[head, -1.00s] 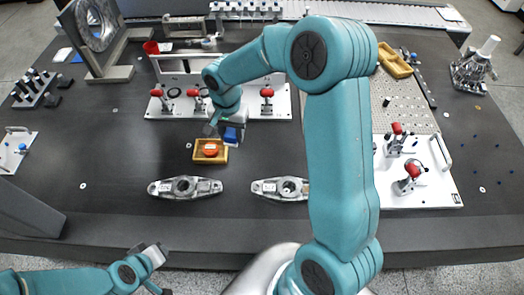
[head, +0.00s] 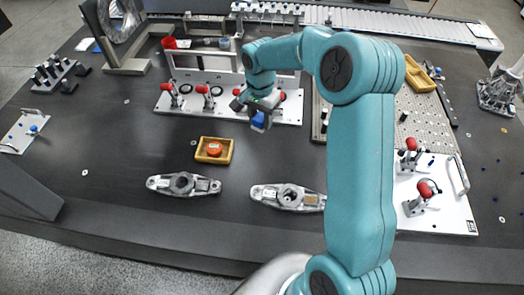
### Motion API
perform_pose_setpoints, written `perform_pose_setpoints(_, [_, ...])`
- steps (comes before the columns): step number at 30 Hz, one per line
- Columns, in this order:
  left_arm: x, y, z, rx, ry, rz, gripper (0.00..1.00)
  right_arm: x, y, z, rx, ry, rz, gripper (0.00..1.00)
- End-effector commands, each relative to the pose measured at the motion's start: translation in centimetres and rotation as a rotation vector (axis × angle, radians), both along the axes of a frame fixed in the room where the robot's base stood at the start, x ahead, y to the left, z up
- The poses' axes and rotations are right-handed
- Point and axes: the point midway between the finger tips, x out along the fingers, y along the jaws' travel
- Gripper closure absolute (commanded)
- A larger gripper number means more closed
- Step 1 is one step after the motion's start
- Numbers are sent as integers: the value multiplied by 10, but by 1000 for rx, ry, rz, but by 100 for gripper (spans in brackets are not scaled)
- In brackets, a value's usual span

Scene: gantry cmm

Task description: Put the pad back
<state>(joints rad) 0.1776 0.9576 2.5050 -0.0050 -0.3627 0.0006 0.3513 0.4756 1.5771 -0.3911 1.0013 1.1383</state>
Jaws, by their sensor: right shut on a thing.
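My right gripper (head: 261,110) hangs over the front edge of the white clamp fixture plate (head: 205,107). It is shut on a small blue block (head: 258,121), partly hidden by the fingers. I cannot tell for sure whether this block is the pad. A small yellow-brown tray (head: 228,152) lies on the dark table to the left of the gripper and nearer me, with a round orange-red piece (head: 214,149) in it. My left gripper is out of view.
Red-handled clamps (head: 204,92) stand on the fixture plate close to my right gripper. Two metal brackets (head: 183,184) (head: 288,197) lie in front of the tray. A perforated plate (head: 425,120) is at right. The table left of the tray is clear.

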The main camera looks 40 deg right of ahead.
Motion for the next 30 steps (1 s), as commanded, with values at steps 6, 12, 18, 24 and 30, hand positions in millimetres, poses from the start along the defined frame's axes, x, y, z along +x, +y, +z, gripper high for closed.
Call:
perform_pose_setpoints(6, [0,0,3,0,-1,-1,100,-2,0,-66,2,6,2,82])
perform_pose_setpoints(12, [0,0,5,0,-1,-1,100,-2,-2,-103,1,1,2,82])
perform_pose_setpoints(18, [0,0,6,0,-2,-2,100,-3,-2,-127,1,3,2,82])
perform_pose_setpoints(24, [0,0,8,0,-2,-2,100,-2,-3,-152,0,0,2,82])
perform_pose_setpoints(30, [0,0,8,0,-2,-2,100,-2,-3,-153,-1,-1,2,82])
